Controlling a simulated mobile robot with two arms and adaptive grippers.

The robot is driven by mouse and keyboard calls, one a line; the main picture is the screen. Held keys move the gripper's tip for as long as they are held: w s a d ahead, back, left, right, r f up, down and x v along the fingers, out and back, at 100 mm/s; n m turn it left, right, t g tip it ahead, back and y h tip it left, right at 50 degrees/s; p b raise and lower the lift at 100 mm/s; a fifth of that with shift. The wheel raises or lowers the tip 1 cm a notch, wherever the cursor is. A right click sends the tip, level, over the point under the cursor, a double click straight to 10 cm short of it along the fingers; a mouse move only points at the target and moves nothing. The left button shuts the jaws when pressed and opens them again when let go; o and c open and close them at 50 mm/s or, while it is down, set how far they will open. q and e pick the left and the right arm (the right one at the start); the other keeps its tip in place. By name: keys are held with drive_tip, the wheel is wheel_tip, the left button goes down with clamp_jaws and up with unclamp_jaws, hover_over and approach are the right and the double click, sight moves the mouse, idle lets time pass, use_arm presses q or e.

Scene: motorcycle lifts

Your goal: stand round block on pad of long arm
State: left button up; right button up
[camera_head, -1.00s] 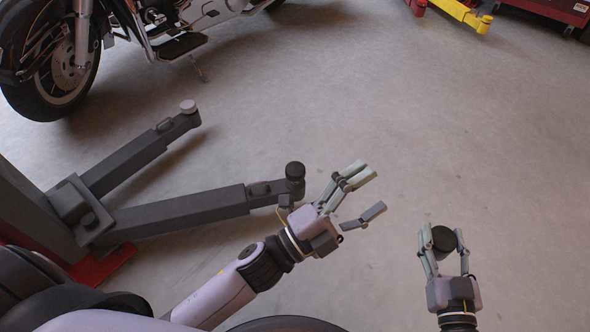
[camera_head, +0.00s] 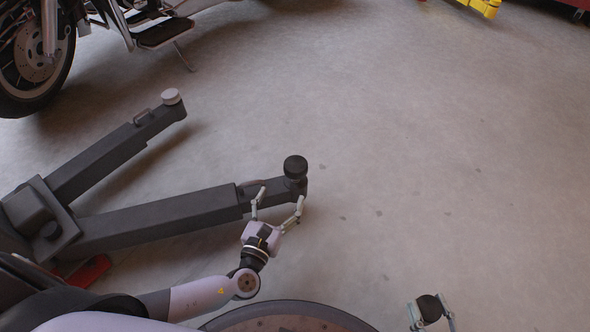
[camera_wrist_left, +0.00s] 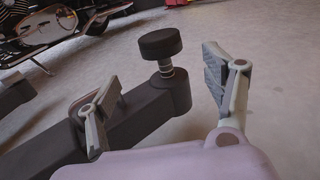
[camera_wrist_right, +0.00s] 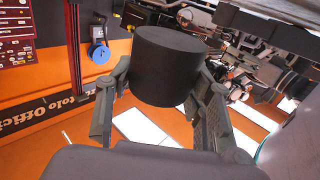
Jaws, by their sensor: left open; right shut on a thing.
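The long arm (camera_head: 160,222) of the lift is dark grey and lies low over the floor. At its far end stands a round dark pad (camera_head: 295,167) on a short threaded stem; it also shows in the left wrist view (camera_wrist_left: 160,43). My left gripper (camera_head: 280,197) is open and empty, its fingers beside the arm's end, just short of the pad. My right gripper (camera_head: 430,312) is shut on the round block (camera_head: 430,307), a black cylinder that fills the middle of the right wrist view (camera_wrist_right: 167,65). It is at the bottom edge, well right of the pad.
A motorcycle (camera_head: 100,35) stands at the upper left. A yellow arm (camera_head: 484,7) shows at the top right. The floor right of the long arm is clear.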

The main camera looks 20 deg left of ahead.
sight(296, 166)
use_arm(q)
drive_tip(key=w+b, duration=0.1)
drive_tip(key=w, duration=0.2)
drive_tip(key=w+b, duration=0.1)
drive_tip(key=w, duration=0.2)
drive_tip(key=w+b, duration=0.2)
drive_tip(key=w, duration=0.2)
drive_tip(key=shift+w+d, duration=0.1)
drive_tip(key=shift+d, duration=0.15)
use_arm(e)
wheel_tip(296, 166, down, 4)
drive_tip(key=shift+f, duration=0.1)
use_arm(q)
drive_tip(key=shift+w, duration=0.65)
use_arm(e)
drive_tip(key=shift+f, duration=0.1)
use_arm(q)
drive_tip(key=shift+c, duration=0.3)
